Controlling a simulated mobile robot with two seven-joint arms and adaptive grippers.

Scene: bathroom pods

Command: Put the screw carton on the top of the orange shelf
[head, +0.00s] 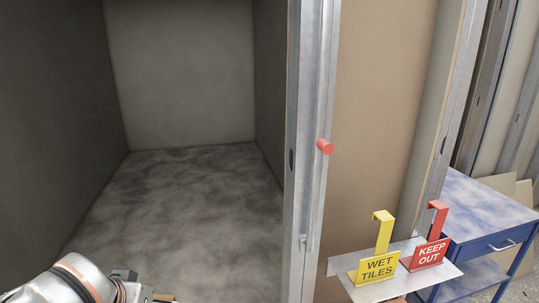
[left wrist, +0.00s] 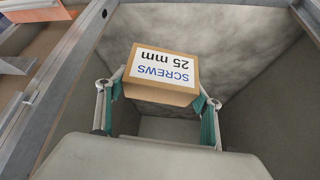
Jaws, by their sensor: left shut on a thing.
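The screw carton (left wrist: 160,75) is a brown box with a white label reading "SCREWS 25 mm", upside down in the left wrist view. My left gripper (left wrist: 158,92) is shut on it, one teal-padded finger at each side. In the head view my left arm enters at the bottom left, and only a small brown piece of the carton (head: 163,297) shows at the bottom edge. The fingers are cut off there. No orange shelf can be made out for certain; an orange edge (left wrist: 18,63) shows at the left of the left wrist view. My right gripper is not in view.
An empty grey pod with a bare floor (head: 180,200) lies ahead. A metal stud (head: 305,150) with a red peg (head: 324,146) edges its opening. At right, a metal ledge (head: 342,266) holds yellow "WET TILES" (head: 376,267) and red "KEEP OUT" (head: 428,253) signs, beside a blue table (head: 480,205).

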